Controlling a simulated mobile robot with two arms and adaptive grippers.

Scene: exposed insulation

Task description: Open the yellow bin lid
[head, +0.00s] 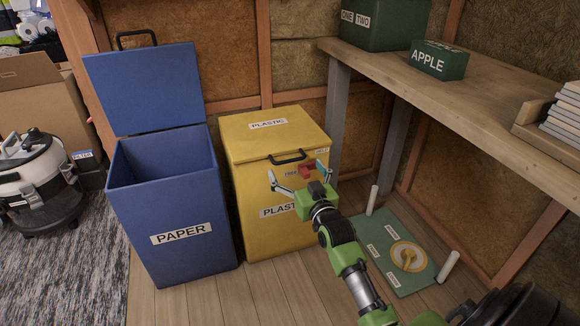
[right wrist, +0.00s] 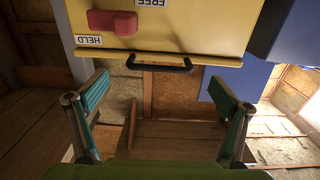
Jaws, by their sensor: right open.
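The yellow bin (head: 250,225), marked PLASTIC, stands right of the blue bin. Its yellow lid (head: 275,139) is shut, with a black handle (head: 288,158) at the front edge. Just below the handle is a red block (head: 306,170), between FREE and HELD labels; in the right wrist view the red block (right wrist: 113,22) lies nearer the HELD label (right wrist: 88,40). My right gripper (head: 298,174) is open and empty before the bin's upper front. In its wrist view the handle (right wrist: 158,65) lies ahead, between the spread fingers, apart from them. My left gripper is not in view.
The blue PAPER bin (head: 170,250) stands close on the left, its lid raised. A wooden bench (head: 470,85) with green boxes and books is at right. A vacuum cleaner (head: 35,180) stands far left.

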